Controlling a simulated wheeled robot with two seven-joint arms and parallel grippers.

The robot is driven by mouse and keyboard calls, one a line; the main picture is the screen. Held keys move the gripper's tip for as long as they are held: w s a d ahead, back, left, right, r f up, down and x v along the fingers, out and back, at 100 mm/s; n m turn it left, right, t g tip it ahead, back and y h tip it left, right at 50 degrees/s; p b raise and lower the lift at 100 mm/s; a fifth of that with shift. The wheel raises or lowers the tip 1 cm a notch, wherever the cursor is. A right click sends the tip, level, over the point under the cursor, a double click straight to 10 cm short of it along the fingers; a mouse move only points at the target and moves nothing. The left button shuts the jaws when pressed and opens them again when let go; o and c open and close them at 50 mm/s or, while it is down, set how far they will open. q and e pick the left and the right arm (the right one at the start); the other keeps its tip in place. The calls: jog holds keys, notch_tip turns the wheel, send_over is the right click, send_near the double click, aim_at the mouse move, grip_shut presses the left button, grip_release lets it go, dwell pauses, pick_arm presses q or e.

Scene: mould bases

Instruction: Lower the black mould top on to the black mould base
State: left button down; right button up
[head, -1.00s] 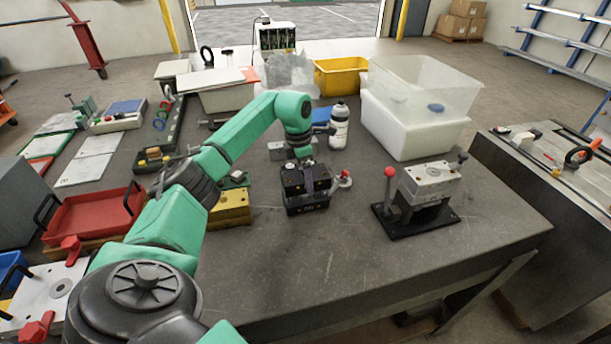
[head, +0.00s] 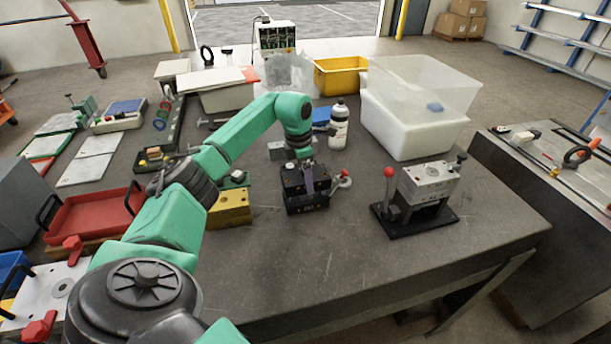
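The black mould top (head: 294,181) is at the middle of the table, directly over the black mould base (head: 307,206). The two look lined up, with at most a very thin gap; I cannot tell whether they fully touch. My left gripper (head: 309,180) points down over the mould top, with a grey finger against its near side, and looks shut on it. The far finger is hidden behind the mould top. A red-knobbed lever (head: 343,178) stands just right of the base. My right gripper is not in view.
A yellow mould block (head: 231,208) is close on the left, under my forearm. A grey mould on a black plate (head: 428,187) with a red-knobbed lever stands to the right. A white bottle (head: 339,128) and a white bin (head: 405,128) are behind. The table front is clear.

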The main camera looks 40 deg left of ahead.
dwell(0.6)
pick_arm(q)
jog(key=shift+f+b, duration=0.8)
jog(key=shift+f, duration=0.6)
dwell(0.5)
grip_release()
jog(key=shift+s, duration=0.1)
jog(key=shift+r, duration=0.3)
notch_tip(320, 180, up, 14)
jog(key=s+a+b, duration=0.1)
jog(key=b, duration=0.1)
jog(key=shift+s, duration=0.2)
